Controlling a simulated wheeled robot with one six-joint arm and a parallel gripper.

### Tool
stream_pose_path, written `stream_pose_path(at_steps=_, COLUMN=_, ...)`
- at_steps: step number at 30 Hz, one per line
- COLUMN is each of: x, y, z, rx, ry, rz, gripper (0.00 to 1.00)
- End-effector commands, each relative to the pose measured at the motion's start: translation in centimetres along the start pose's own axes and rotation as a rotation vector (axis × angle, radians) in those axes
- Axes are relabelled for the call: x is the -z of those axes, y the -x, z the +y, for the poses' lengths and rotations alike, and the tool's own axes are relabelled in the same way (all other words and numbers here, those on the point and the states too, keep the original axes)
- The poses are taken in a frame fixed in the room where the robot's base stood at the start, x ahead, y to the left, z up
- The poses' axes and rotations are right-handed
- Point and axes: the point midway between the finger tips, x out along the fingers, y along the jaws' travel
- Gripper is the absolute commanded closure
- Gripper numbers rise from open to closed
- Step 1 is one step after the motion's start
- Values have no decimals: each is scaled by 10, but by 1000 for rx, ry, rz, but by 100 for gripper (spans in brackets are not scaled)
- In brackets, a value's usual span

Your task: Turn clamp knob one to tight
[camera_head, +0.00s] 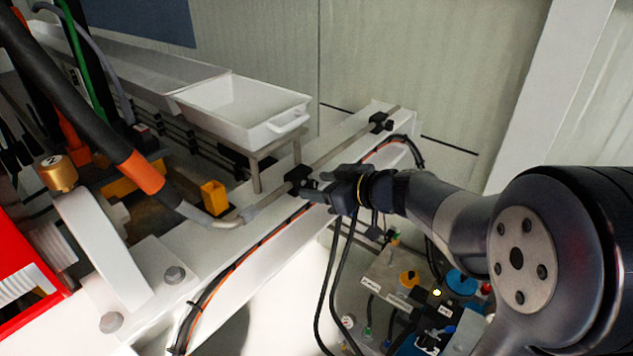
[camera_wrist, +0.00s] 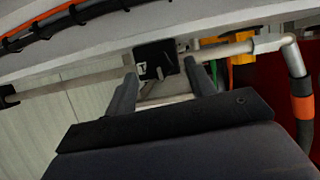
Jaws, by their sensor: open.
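A black clamp block with a small light mark (camera_wrist: 155,60) sits on a thin metal rod in the wrist view. It also shows in the head view (camera_head: 297,176). A second black clamp (camera_head: 381,122) is farther along the rod, and appears at the left edge of the wrist view (camera_wrist: 8,96). I cannot tell from any label which one is clamp knob one. My gripper (camera_head: 312,190) is right at the nearer clamp. In the wrist view its two fingers (camera_wrist: 161,72) are apart, one toward each side of the block. Whether they touch it is unclear.
A white tray (camera_head: 245,107) stands on a frame behind the rod. Black and orange cables (camera_head: 245,255) run along the white beam (camera_head: 270,262) below it. A hose with an orange band (camera_head: 140,172) meets the rod's left end. A control panel (camera_head: 400,285) lies below my arm.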

Motion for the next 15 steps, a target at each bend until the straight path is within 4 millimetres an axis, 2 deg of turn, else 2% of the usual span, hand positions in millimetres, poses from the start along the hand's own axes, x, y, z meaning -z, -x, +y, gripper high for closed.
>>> stream_pose_path(at_steps=5, x=0, y=-12, z=0, rx=0, ry=0, rz=0, gripper=48)
stream_pose_path(at_steps=14, x=0, y=-14, z=0, rx=-1, ry=0, rz=0, gripper=48)
stream_pose_path(at_steps=15, x=0, y=-14, z=0, rx=-1, ry=0, rz=0, gripper=51)
